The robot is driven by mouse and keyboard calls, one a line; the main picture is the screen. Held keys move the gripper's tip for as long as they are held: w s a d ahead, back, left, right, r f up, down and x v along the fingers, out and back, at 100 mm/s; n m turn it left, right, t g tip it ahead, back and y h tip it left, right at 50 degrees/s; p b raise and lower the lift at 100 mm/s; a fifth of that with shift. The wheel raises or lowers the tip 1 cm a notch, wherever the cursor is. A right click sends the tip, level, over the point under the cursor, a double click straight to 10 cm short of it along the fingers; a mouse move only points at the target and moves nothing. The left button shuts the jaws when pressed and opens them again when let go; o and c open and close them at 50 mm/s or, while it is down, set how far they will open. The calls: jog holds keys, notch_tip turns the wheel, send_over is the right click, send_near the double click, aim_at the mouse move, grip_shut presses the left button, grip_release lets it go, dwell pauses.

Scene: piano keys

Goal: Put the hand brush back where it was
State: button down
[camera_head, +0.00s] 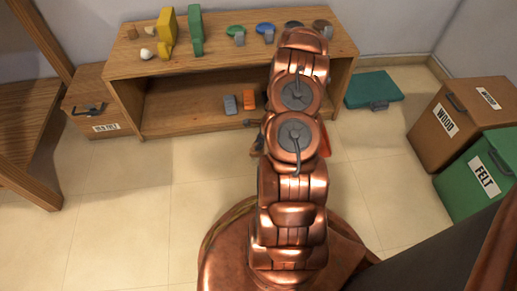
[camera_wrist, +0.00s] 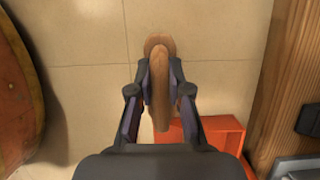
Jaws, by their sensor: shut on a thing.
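A brown wooden piece (camera_wrist: 160,85), which looks like the hand brush, is between the two dark fingers of my gripper (camera_wrist: 160,92) in the wrist view. The fingers press on its sides, and its rounded far end points to the top of the picture. Its underside is hidden. In the head view my copper arm covers most of the gripper; only a dark finger part (camera_head: 259,136) shows at the arm's left side. The place where the brush was before cannot be told from these frames.
A red-orange flat thing (camera_wrist: 213,132) lies below the gripper. A wooden shelf (camera_head: 130,62) stands ahead, with yellow and green blocks and several small coloured pieces on top. A teal case (camera_head: 372,88) and WOOD (camera_head: 447,122) and FELT (camera_head: 485,178) boxes are right. Floor is clear at left.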

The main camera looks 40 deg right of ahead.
jog(key=shift+w, duration=0.2)
jog(key=shift+w+f+b, duration=0.15)
jog(key=shift+f+b, duration=0.25)
jog(key=shift+f, duration=0.05)
notch_tip(320, 180, down, 3)
jog(key=shift+r+b, duration=0.1)
jog(key=shift+b, duration=0.85)
jog(key=c, duration=1.1)
grip_release()
